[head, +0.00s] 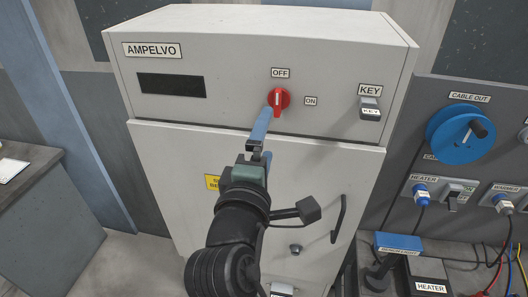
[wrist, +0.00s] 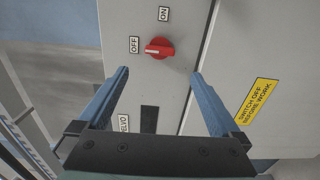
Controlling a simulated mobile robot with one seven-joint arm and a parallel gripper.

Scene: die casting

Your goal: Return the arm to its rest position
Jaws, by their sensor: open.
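My gripper (head: 262,120) is raised in front of the grey AMPELVO cabinet (head: 160,185), with its blue fingers pointing at the upper panel. In the wrist view my gripper (wrist: 160,73) is open, and nothing is between its fingers. The red rotary switch (head: 278,99) is just up and right of the fingertips in the head view. In the wrist view the red switch (wrist: 159,48) lies beyond the gap between the fingertips, and its handle points to the OFF label (wrist: 134,45). The exact distance to the switch is hard to tell.
A KEY holder (head: 370,108) is on the panel's right. The cabinet door has a dark handle (head: 338,218). A blue cable reel (head: 460,133) and heater sockets are on the right wall. A bench with a HEATER box (head: 428,274) stands at lower right, a grey counter (head: 45,220) at left.

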